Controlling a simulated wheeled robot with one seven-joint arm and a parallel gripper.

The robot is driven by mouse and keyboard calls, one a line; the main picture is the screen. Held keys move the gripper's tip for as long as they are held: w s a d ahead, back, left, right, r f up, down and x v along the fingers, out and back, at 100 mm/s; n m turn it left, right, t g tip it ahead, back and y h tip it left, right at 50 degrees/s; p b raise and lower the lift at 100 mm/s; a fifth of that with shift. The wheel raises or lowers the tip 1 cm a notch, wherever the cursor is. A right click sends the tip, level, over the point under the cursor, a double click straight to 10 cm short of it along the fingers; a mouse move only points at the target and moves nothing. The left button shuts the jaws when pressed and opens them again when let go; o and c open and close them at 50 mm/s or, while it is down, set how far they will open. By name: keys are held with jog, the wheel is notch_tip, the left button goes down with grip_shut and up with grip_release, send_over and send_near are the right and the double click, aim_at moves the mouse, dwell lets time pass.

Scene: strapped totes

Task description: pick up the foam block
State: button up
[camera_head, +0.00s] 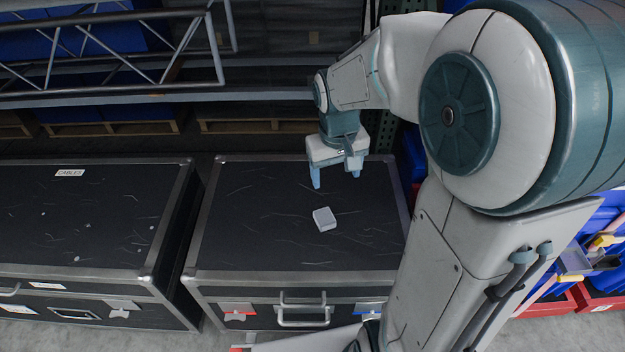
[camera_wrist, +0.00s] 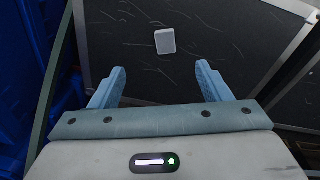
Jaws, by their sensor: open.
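The foam block (camera_head: 324,219) is a small pale grey block lying on the black top of a flight case (camera_head: 250,235). It also shows in the wrist view (camera_wrist: 165,41), beyond the fingertips and roughly between their lines. My gripper (camera_head: 336,178) is above the far part of the same case top, behind the block in the head view. Its two blue fingers (camera_wrist: 160,80) are apart with nothing between them. The block is fully visible and not touched.
A second black case (camera_head: 80,220) marked CABLES stands to the left, across a narrow gap. Metal trusses (camera_head: 110,50) and shelving are behind. Red and blue bins (camera_head: 600,300) with tools stand at the right. The case top around the block is clear.

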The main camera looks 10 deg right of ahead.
jog(key=g+b, duration=0.1)
jog(key=b, duration=0.3)
send_over(325, 216)
notch_tip(325, 216, down, 11)
jog(key=shift+n+y, duration=0.3)
jog(key=shift+n, duration=0.1)
notch_tip(325, 216, down, 13)
jog(key=b, duration=0.2)
jog(key=shift+f+b, duration=0.2)
jog(key=shift+b, duration=0.1)
jog(key=c, duration=1)
